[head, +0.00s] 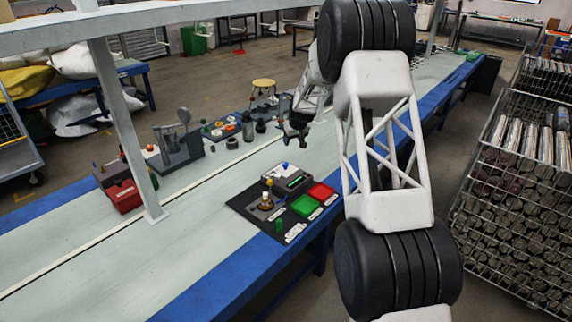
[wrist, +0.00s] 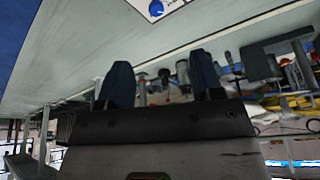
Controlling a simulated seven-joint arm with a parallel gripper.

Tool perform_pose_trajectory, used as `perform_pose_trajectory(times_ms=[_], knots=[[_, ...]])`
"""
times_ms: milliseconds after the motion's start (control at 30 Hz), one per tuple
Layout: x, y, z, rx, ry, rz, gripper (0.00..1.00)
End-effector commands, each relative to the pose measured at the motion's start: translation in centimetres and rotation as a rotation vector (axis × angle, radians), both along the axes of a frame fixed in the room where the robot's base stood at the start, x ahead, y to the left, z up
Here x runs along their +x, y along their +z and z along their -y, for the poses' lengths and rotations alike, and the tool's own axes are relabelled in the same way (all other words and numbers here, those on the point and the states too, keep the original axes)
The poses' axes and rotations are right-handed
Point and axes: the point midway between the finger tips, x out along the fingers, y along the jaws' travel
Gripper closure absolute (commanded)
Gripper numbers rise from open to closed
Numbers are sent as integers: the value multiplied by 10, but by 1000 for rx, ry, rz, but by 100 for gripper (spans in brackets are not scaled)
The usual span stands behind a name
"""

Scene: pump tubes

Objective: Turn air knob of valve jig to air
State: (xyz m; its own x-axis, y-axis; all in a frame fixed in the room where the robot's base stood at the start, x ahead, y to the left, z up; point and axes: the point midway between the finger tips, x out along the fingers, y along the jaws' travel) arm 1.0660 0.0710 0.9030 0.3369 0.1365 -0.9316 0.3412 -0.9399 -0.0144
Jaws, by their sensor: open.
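My gripper (head: 301,160) hangs above the light bench top, behind and to the right of a black board. Its two dark fingers are apart with nothing between them, as the wrist view (wrist: 160,78) also shows. A white-topped box with a blue knob (head: 285,165) sits at the back of the board; it may be the valve jig, but no label is readable. My gripper is apart from it. A white panel with a round blue mark (wrist: 157,8) is cut off at the top of the wrist view. The knob's setting is too small to tell.
The black board (head: 240,203) also bears a green tray (head: 305,206), a red tray (head: 321,191) and a brass-coloured part (head: 267,200). A grey fixture (head: 180,153) and red bins (head: 124,196) stand farther left. A grey post (head: 130,140) rises from the bench. The front left bench is clear.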

Motion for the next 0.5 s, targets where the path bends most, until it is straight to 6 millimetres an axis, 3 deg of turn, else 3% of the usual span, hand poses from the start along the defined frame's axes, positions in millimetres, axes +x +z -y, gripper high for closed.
perform_pose_trajectory(times_ms=[300, 500], knots=[[46, -69, -8, -4, 26, 13, 40], [66, -104, -12, -5, 37, 19, 40]])
